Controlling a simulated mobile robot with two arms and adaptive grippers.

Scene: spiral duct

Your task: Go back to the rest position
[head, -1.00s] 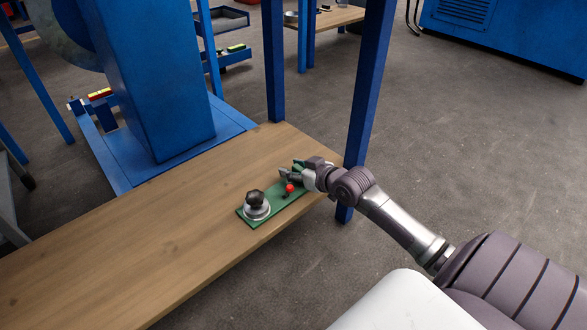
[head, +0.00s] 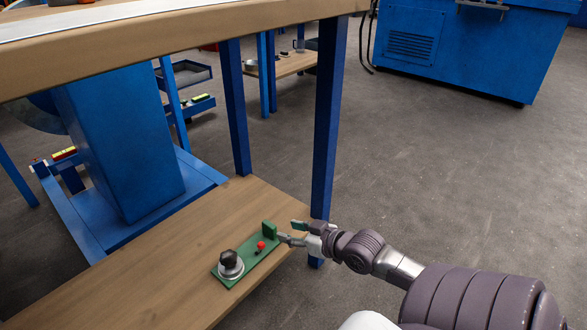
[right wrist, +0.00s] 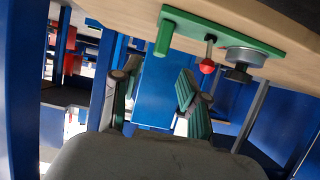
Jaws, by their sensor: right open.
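My right gripper (head: 289,231) is open and empty, just to the right of a green plate (head: 258,262) on the low wooden shelf. The plate carries a green upright block (head: 270,230) at its far end, a red ball-topped lever (head: 261,245) and a black knob on a silver round base (head: 231,268). In the right wrist view the open fingers (right wrist: 158,92) have nothing between them. The plate (right wrist: 225,35) shows upside down above them there, with the red ball (right wrist: 207,66) hanging down. My left gripper is not in view.
The wooden shelf (head: 130,275) lies beneath a bench top (head: 150,50). A blue leg (head: 326,120) stands close behind my right gripper. A blue machine column (head: 120,145) is at the left. Grey floor (head: 440,190) at the right is open.

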